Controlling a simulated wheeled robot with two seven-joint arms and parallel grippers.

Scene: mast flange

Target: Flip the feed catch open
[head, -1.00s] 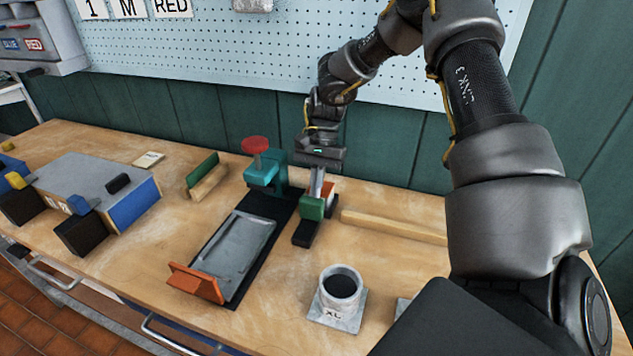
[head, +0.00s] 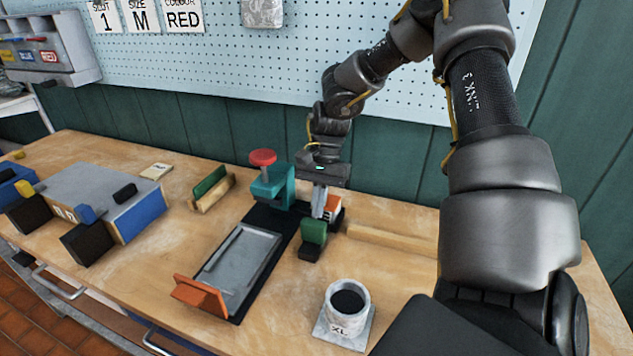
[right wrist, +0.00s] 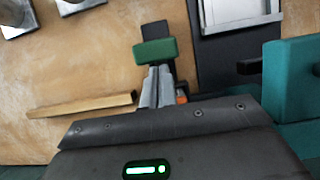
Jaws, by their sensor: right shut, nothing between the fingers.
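A small green block (head: 314,232), which looks like the feed catch, stands over a black foot (head: 309,252) right of the press's black base. In the right wrist view the green block (right wrist: 155,51) lies just beyond my fingertips. My right gripper (head: 318,215) is shut and empty, pointing down behind the green block. Its fingers (right wrist: 153,75) reach or nearly reach the block's rear side; I cannot tell whether they touch. An orange and white piece (head: 334,208) is partly hidden behind the fingers. My left gripper is not in view.
A teal press with a red knob (head: 263,157) stands left of my gripper. A grey tray (head: 240,263) with an orange end flap (head: 200,297) lies in front. A wooden strip (head: 390,240) lies to the right. An XL cup (head: 347,306) stands nearer the front.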

